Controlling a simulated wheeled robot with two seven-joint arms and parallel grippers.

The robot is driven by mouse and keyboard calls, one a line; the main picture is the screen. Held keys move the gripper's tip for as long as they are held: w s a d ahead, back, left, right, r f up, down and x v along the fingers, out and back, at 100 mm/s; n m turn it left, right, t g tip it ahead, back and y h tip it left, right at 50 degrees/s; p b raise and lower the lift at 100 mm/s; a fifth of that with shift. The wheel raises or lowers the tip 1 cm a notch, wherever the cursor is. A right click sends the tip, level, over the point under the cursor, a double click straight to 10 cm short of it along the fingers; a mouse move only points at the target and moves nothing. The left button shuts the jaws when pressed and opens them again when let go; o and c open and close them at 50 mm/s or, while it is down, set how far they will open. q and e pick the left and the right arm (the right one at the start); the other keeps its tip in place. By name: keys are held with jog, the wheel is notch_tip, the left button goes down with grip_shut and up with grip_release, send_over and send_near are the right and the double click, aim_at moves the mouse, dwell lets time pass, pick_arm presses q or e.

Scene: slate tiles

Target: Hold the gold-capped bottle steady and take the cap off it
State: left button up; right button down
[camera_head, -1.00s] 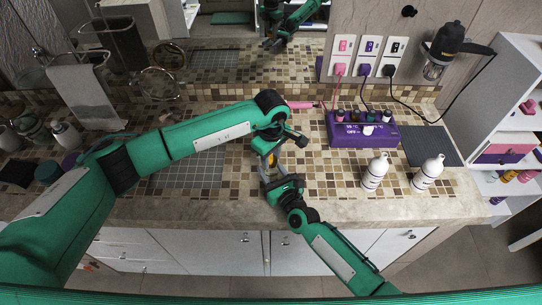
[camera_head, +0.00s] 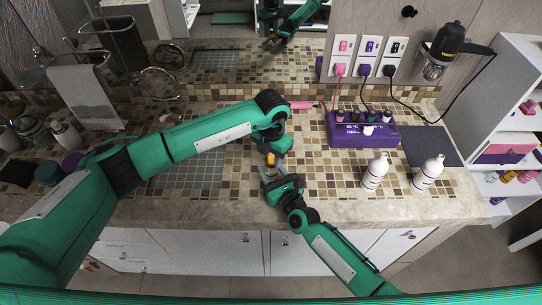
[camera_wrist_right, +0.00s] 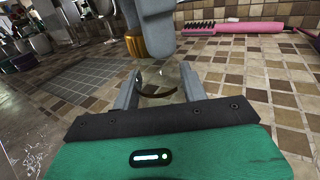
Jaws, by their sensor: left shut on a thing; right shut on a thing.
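The bottle (camera_wrist_right: 160,84) is small, clear glass with a dark curved line inside, and stands between the fingers of my right gripper (camera_wrist_right: 158,92). That gripper is shut on it, low over the counter, and also shows in the head view (camera_head: 269,176). The gold cap (camera_wrist_right: 136,46) is in the grey fingers of my left gripper (camera_wrist_right: 150,35), just above the bottle. In the head view the cap (camera_head: 271,159) shows below my left gripper's wrist.
A purple box (camera_head: 352,133) with small bottles stands at the back right. Two white bottles (camera_head: 375,172) (camera_head: 427,174) stand to the right. A pink brush (camera_wrist_right: 232,27) lies behind. The tiled counter (camera_head: 325,180) between is free.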

aim_at(271, 159)
pick_arm(q)
jog(key=n, duration=2.1)
jog(key=shift+r, duration=0.15)
jog(key=shift+r, duration=1)
jog(key=shift+r, duration=2)
pick_arm(e)
jog(key=c, duration=0.7)
grip_release()
